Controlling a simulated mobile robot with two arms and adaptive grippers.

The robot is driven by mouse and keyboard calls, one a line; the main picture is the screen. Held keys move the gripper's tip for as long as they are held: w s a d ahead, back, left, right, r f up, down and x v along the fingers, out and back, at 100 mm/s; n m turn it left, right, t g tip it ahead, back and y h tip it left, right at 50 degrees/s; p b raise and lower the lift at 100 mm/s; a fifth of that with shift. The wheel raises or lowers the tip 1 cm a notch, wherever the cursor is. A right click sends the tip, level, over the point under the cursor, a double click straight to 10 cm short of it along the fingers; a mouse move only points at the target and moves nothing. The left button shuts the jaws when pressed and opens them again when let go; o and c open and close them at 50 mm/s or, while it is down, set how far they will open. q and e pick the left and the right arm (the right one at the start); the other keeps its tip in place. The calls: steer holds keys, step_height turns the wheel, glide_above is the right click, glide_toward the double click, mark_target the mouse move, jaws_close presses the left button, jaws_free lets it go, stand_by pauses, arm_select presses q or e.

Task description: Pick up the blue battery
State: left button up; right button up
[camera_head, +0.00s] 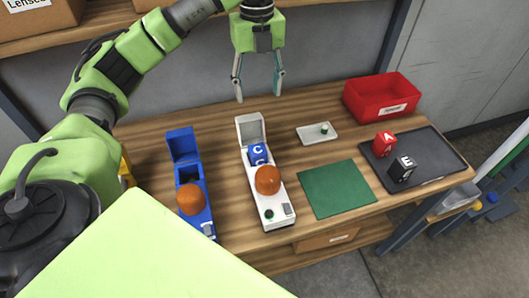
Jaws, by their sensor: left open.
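The blue battery (258,154), a small blue block marked with a white letter C, sits in the compartment of a white device (275,214) below its raised lid. An orange dome (267,180) on the same device stands just in front of the battery. My left gripper (259,94) is open and empty. It hangs with its fingers pointing down, above and behind the white device, apart from the battery. My right gripper is not in view.
A blue device (184,145) with an open lid and orange dome stands left. A green mat (337,188) and small white plate (317,133) lie right. A black tray (440,157) holds a red block (385,143) and black block (402,167). A red bin (381,97) stands behind.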

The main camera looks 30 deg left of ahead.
arm_select(q)
step_height(320, 180, down, 4)
steer(key=s+b, duration=0.2)
steer(key=b, duration=0.7)
glide_above(258, 149)
step_height(258, 149, down, 6)
steer(key=f, duration=0.6)
steer(key=shift+s+f, duration=0.2)
steer(key=shift+f, duration=0.2)
step_height(258, 149, down, 5)
steer(key=shift+w+r+p, duration=0.1)
steer(key=shift+p, duration=1.15)
steer(key=shift+f, duration=0.35)
steer(key=shift+r, duration=0.1)
jaws_close()
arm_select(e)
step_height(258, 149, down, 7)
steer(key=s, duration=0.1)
arm_select(q)
step_height(258, 149, up, 9)
steer(key=shift+w+f+b, duration=0.1)
steer(key=shift+b, duration=0.95)
steer(key=shift+r, duration=0.6)
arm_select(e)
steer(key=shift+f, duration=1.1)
